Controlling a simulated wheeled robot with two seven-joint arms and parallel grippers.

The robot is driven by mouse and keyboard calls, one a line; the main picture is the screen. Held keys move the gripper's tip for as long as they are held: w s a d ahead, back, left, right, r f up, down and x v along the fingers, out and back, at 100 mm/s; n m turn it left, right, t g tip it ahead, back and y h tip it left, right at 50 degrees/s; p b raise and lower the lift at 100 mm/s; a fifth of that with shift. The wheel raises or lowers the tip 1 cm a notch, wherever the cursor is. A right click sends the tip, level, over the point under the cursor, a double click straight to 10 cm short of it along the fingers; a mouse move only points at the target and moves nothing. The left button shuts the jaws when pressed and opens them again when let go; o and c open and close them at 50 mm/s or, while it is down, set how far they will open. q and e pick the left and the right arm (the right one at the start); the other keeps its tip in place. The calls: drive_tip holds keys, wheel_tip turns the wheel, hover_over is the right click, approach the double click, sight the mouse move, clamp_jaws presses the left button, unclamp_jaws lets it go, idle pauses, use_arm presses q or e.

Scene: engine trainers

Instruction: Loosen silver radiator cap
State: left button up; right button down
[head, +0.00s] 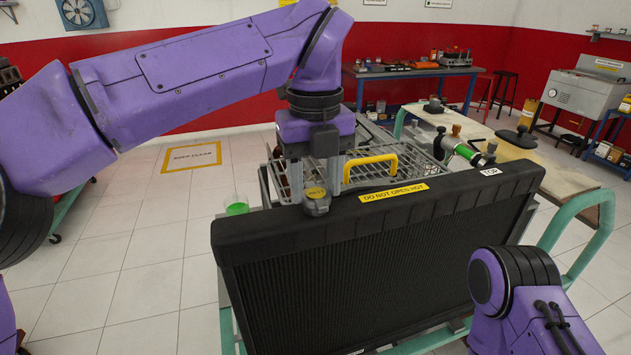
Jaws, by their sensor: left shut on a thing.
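The silver radiator cap (317,195), with a yellow label on its top, sits on the filler neck at the top edge of the black radiator (375,265). My left gripper (315,190) reaches down from above, with one finger on each side of the cap, and is shut on it. The top of the cap shows between the fingers. My right arm (515,290) shows at the lower right; its gripper is out of view.
A yellow handle (370,168) stands just behind the radiator, right of the cap. A yellow "DO NOT OPEN HOT" label (393,193) lies on the radiator top. A green cart rail (585,220) is at the right. A cup of green liquid (237,206) stands left. Clear floor (130,240) lies left.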

sight(315, 191)
use_arm(q)
drive_tip(key=shift+s+f, duration=0.1)
drive_tip(key=shift+f, duration=0.3)
drive_tip(key=o, duration=1)
drive_tip(key=r+p, duration=0.2)
drive_tip(key=r, duration=0.3)
drive_tip(key=r+p, duration=0.2)
drive_tip(key=r, duration=0.3)
drive_tip(key=shift+w+r, duration=0.2)
drive_tip(key=shift+r, duration=0.15)
